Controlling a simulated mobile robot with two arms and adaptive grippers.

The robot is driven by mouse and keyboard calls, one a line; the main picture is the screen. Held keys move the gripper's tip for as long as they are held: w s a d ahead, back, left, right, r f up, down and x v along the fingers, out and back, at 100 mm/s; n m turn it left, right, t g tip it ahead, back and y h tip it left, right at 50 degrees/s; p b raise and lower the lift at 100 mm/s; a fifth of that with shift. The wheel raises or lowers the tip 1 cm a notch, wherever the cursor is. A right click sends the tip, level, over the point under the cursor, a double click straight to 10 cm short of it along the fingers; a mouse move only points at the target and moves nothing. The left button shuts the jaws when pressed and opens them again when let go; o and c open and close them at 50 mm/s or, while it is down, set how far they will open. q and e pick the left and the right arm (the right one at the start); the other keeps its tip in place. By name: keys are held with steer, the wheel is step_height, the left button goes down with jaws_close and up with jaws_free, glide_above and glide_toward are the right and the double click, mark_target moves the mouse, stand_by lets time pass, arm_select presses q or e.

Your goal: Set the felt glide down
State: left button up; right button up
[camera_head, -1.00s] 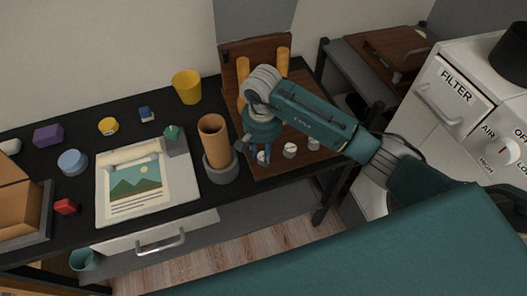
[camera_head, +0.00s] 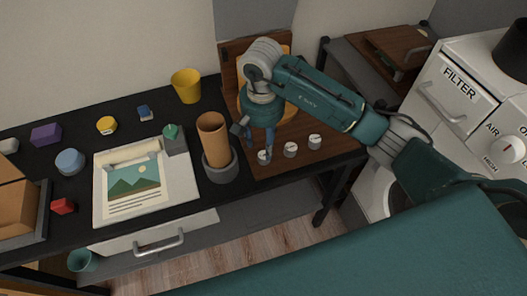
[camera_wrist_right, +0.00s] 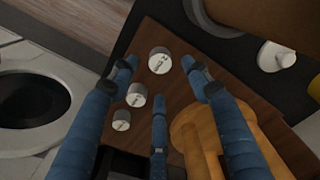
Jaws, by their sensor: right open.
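Three small round pale felt glides stand in a row on the dark brown wooden board: a left one (camera_head: 264,156), a middle one (camera_head: 290,149) and a right one (camera_head: 314,141). My right gripper (camera_head: 260,147) is open and empty, pointing down above the left glide. In the right wrist view that glide (camera_wrist_right: 160,60) sits on the board between my spread blue fingertips (camera_wrist_right: 159,67), with no finger seen closed on it. The other two glides (camera_wrist_right: 136,95) also show there. My left gripper is not in view.
A brown cylinder in a grey holder (camera_head: 220,166) stands close left of my right gripper. Orange wooden parts (camera_head: 287,107) are behind it, partly hidden by my arm. A yellow cup (camera_head: 186,86) and a picture sheet (camera_head: 134,184) are farther left. The board's front right is clear.

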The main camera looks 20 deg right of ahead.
mark_target(263, 157)
step_height(263, 157, up, 7)
steer(key=b, duration=0.1)
steer(key=shift+f, duration=0.2)
steer(key=shift+a, duration=0.1)
stand_by(0.9)
